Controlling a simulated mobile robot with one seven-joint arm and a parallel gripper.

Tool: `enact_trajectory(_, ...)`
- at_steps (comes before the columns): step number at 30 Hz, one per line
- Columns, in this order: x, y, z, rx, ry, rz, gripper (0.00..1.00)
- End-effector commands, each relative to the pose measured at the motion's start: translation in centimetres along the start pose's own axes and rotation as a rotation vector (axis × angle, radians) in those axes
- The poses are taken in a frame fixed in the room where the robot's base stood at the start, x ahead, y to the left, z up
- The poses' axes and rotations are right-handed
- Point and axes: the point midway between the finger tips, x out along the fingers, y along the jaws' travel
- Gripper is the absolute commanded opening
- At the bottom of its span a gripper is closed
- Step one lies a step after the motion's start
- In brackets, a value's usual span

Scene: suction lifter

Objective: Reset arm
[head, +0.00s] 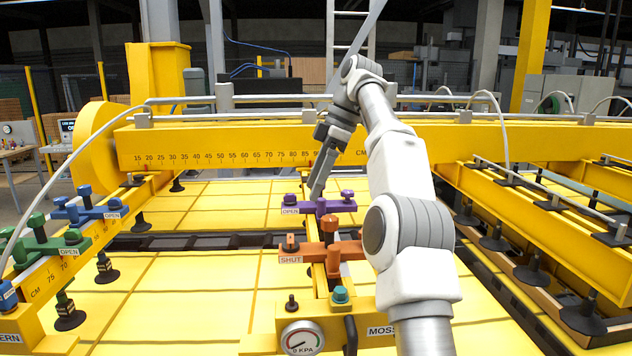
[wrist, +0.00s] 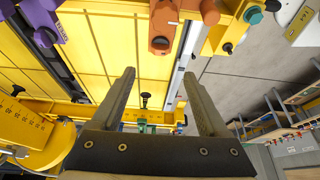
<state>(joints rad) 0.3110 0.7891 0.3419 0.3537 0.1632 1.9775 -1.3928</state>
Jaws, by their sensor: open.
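My arm reaches forward from the lower right of the head view. My gripper (head: 316,188) points down close to the purple valve (head: 320,206), labelled OPEN; whether it touches cannot be told there. In the wrist view my gripper (wrist: 160,74) is open, with nothing held between its two fingers. The purple valve (wrist: 42,22) is at the top left there, apart from the fingers. The orange valve (head: 322,250), labelled SHUT, sits nearer on the same beam; it also shows in the wrist view (wrist: 162,28).
Blue (head: 88,212) and green (head: 50,246) valves, both labelled OPEN, stand at the left. A gauge (head: 302,340) marked 0 KPA is at the front. A long yellow beam (head: 240,150) with a centimetre scale crosses behind. Suction cups (head: 582,312) hang at the right.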

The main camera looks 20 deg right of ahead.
Motion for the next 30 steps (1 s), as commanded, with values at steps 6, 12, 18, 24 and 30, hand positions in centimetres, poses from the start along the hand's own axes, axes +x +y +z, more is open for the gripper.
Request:
enact_trajectory(6,0.0,-0.1,-0.2,0.006,-0.004,0.002,0.78)
enact_trajectory(12,0.0,-2.0,-2.5,0.094,-0.054,0.034,0.78)
enact_trajectory(18,0.6,-5.5,-4.7,0.258,-0.121,0.108,0.78)
enact_trajectory(24,1.6,-10.0,-5.1,0.431,-0.16,0.201,0.78)
enact_trajectory(30,3.4,-15.0,-4.0,0.607,-0.17,0.301,0.78)
